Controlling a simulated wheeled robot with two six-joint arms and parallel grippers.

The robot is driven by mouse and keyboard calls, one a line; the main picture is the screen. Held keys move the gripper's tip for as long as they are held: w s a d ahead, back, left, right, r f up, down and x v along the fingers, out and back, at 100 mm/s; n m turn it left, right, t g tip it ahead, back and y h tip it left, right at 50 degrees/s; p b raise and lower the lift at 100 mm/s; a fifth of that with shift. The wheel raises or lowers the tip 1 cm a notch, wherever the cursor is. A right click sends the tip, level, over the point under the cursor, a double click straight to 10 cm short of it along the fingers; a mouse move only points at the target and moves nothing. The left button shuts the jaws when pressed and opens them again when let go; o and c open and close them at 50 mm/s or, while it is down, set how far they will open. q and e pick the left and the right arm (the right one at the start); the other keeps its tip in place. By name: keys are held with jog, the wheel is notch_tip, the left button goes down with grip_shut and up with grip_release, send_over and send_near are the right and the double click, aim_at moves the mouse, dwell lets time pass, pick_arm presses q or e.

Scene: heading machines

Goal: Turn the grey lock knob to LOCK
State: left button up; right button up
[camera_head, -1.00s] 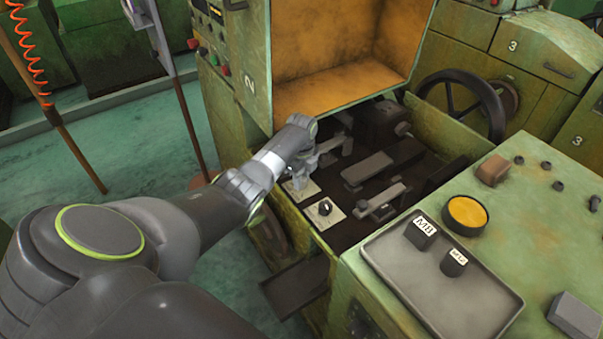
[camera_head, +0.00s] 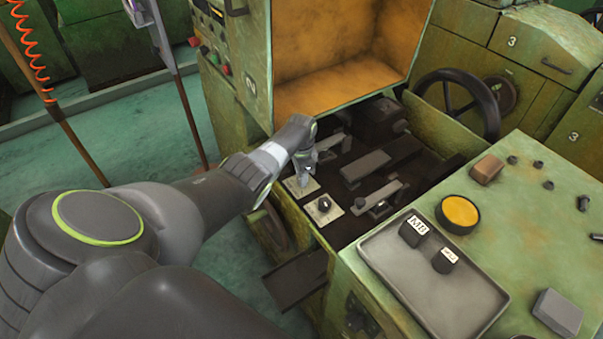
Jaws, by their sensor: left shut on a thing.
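My left gripper (camera_head: 303,180) reaches down onto a small pale plate (camera_head: 312,186) at the near left edge of the open machine bed. It is shut on the grey lock knob on that plate. The fingers cover the knob, so its pointer and the plate's markings cannot be read. A second pale plate with a black knob (camera_head: 324,204) sits just to the right and nearer, clear of the gripper. My right gripper is not in view.
Dark bars and levers (camera_head: 366,166) fill the bed beyond the gripper. An orange-lined open guard (camera_head: 340,85) stands behind it. At right, a green cabinet top holds a grey tray (camera_head: 430,290) with two labelled dark pieces and a yellow button (camera_head: 460,211).

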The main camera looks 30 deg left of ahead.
pick_arm(q)
jog(key=n+p, duration=0.1)
jog(key=n, duration=0.4)
jog(key=shift+r+n, duration=0.1)
jog(key=shift+n, duration=0.3)
dwell(0.4)
jog(key=o, duration=1)
notch_tip(320, 180, up, 6)
jog(key=shift+a+r+p, duration=0.1)
jog(key=shift+r+p, duration=0.15)
jog(key=shift+p, duration=0.95)
notch_tip(320, 180, up, 11)
jog(key=shift+f+b, duration=0.1)
jog(key=shift+b, duration=0.25)
